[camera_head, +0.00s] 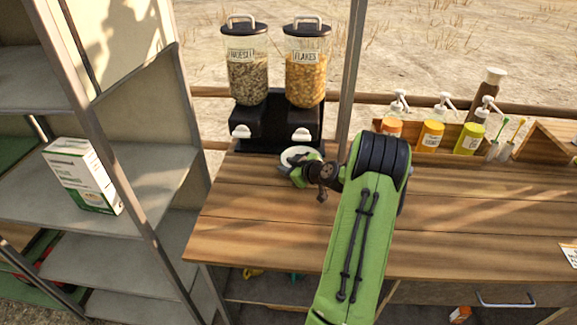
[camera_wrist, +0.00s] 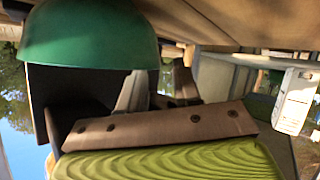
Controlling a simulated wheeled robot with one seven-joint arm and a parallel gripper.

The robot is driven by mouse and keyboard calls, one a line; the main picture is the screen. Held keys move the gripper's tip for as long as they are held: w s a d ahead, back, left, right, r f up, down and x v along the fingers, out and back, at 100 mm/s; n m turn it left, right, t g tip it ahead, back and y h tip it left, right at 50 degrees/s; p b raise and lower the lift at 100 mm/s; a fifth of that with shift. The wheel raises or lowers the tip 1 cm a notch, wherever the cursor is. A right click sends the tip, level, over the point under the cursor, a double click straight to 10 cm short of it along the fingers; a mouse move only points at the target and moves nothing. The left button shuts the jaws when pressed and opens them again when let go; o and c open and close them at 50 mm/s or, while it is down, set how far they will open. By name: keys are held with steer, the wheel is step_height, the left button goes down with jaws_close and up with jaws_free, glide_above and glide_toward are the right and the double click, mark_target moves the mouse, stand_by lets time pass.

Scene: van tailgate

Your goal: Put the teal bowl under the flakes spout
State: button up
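The teal bowl (camera_head: 299,152) stands upright on the counter just in front of the dispenser base, below the flakes spout (camera_head: 301,134). Its pale inside shows in the head view. In the wrist view, which looks upside down, its green outer wall (camera_wrist: 88,32) fills the upper left. My gripper (camera_head: 304,168) is at the bowl's near side, partly covering it. In the wrist view its two grey fingers (camera_wrist: 160,82) are apart at the bowl's rim, one at the rim's edge and one outside the wall, with a gap showing. The bowl's contact with the fingers is partly hidden.
The muesli dispenser (camera_head: 247,75) stands left of the flakes dispenser (camera_head: 306,75). A rack of bottles (camera_head: 432,138) is at the back right. Shelves with a carton (camera_head: 82,177) stand left. The front counter (camera_head: 255,215) is clear.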

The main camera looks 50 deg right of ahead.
steer(key=v, duration=1.2)
steer(key=w+a+r+n+g+y, duration=0.1)
steer(key=w+a+r+g+y, duration=0.15)
steer(key=a, duration=0.75)
steer(key=w+a+r+n+g+y, duration=0.1)
steer(key=a+r+g, duration=0.15)
steer(key=a, duration=0.85)
steer(key=s+a+r+m+g+h, duration=0.1)
steer(key=s+a+r+m, duration=0.1)
steer(key=s+a, duration=0.5)
steer(key=s+a+r+m+g, duration=0.1)
steer(key=s+a+r+m, duration=0.1)
steer(key=s+a, duration=0.5)
steer(key=s, duration=0.4)
steer(key=shift+s+h, duration=0.25)
steer(key=shift+h, duration=0.1)
